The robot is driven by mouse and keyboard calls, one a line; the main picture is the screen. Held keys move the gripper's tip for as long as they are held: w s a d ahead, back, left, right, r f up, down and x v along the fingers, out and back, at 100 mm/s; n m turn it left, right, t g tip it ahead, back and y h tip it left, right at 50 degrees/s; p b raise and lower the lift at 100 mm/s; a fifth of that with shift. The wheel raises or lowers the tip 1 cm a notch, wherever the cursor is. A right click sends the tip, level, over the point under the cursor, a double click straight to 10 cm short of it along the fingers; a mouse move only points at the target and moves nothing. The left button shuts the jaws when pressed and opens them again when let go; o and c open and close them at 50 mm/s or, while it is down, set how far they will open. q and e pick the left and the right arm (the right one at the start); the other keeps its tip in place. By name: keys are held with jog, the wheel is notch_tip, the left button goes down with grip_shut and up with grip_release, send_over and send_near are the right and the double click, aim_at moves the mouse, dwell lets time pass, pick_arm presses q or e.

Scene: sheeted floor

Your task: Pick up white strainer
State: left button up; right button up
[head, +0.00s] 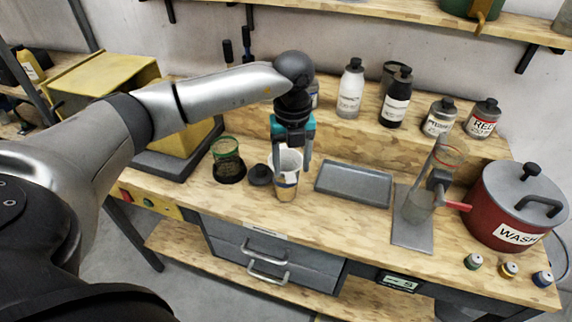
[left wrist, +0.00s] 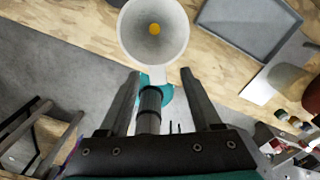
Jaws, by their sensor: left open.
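A grey tray (head: 353,185) lies right of the cup. A black lid (head: 260,174) and a green-rimmed container (head: 227,158) are to its left. A stand (head: 413,225) and red pot (head: 515,205) are further right. Bottles (head: 350,90) stand on the raised shelf behind.

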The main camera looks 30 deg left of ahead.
aim_at(290, 175)
pick_arm(q)
notch_tip(290, 175, down, 4)
jog(key=shift+s+a+f, duration=0.1)
jog(key=shift+s, duration=0.05)
grip_shut()
dwell(0.5)
